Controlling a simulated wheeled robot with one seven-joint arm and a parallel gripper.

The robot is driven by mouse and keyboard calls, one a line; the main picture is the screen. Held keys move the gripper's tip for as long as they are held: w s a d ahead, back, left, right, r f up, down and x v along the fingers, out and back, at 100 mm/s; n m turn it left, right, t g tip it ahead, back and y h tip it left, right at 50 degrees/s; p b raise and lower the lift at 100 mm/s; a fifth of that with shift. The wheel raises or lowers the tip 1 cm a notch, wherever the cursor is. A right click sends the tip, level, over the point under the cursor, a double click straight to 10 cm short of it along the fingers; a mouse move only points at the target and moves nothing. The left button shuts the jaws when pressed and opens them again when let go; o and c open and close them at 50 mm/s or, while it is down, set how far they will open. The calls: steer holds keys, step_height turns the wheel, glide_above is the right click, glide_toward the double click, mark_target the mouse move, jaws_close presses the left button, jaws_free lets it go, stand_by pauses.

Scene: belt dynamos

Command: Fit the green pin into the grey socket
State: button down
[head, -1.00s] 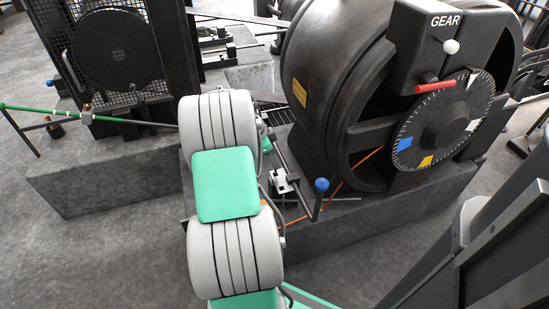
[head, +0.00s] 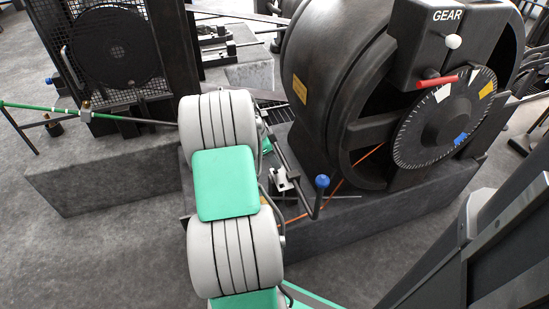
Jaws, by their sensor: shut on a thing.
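My white and green arm (head: 224,184) crosses the middle of the head view and hides what lies behind it. My gripper cannot be made out; it seems to be behind the arm links. I cannot identify the green pin or the grey socket. A small green patch (head: 266,146) shows just right of the upper arm joint, but I cannot tell what it is. A small white block (head: 282,180) with dark parts lies right of the arm, also unclear.
A large black dynamo (head: 335,75) with a marked dial (head: 445,120) and red handle (head: 437,82) stands right on a dark plinth (head: 385,215). A blue-knobbed lever (head: 321,182) rises before it. A green rod (head: 40,108) and grey plinth (head: 110,180) are left. Front-left floor is clear.

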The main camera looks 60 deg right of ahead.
steer(key=shift+f+b, duration=0.8)
steer(key=shift+f, duration=0.4)
steer(key=c, duration=1.1)
jaws_free()
steer(key=shift+c, duration=0.2)
steer(key=p+v, duration=0.3)
steer(key=v, duration=0.4)
steer(key=shift+a+r, duration=0.15)
steer(key=shift+r, duration=0.2)
